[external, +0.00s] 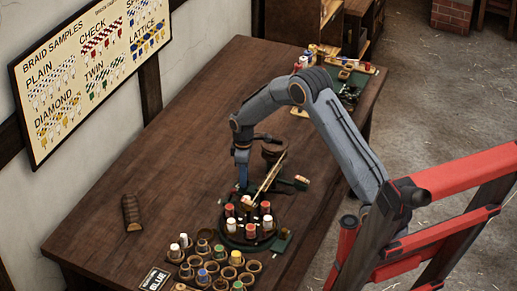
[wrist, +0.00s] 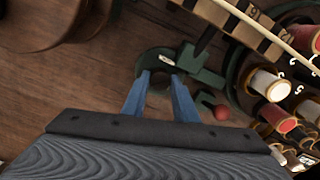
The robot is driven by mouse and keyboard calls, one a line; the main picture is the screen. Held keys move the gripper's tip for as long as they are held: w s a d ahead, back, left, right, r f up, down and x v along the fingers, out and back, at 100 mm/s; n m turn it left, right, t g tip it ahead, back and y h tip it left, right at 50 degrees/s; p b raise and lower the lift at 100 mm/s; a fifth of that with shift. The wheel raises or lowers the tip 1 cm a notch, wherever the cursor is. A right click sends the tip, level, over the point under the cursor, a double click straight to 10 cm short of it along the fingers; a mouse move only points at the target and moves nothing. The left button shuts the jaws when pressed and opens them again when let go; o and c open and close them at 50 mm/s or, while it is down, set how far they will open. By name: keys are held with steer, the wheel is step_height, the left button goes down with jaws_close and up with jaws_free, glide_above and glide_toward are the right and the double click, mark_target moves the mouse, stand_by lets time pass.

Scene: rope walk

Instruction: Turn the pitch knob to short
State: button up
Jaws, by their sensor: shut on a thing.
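A dark green braiding machine (external: 252,238) with red and white bobbins stands on the wooden table. In the wrist view its green body (wrist: 213,82) reaches left to a rounded end. My gripper (wrist: 160,76) has its two blue fingers at that end, closed on a small dark part that I take to be the pitch knob. The fingers hide most of the knob, and I cannot read its setting. In the external view my gripper (external: 243,184) points down just behind the bobbins, and the knob cannot be made out.
A red ball-ended lever (wrist: 221,112) lies close right of my fingers. A pale slanted bar (external: 268,178) rises beside my gripper. A brown block (external: 131,212) lies left; the table's left is mostly clear.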

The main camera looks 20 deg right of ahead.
steer(key=m, duration=0.4)
steer(key=shift+b, duration=0.3)
steer(key=shift+w+m, duration=0.1)
steer(key=shift+m, duration=2.1)
steer(key=o, duration=1.1)
steer(key=shift+c, duration=0.2)
steer(key=shift+a+r+b, duration=0.1)
steer(key=shift+r+b, duration=1)
steer(key=shift+r, duration=2.85)
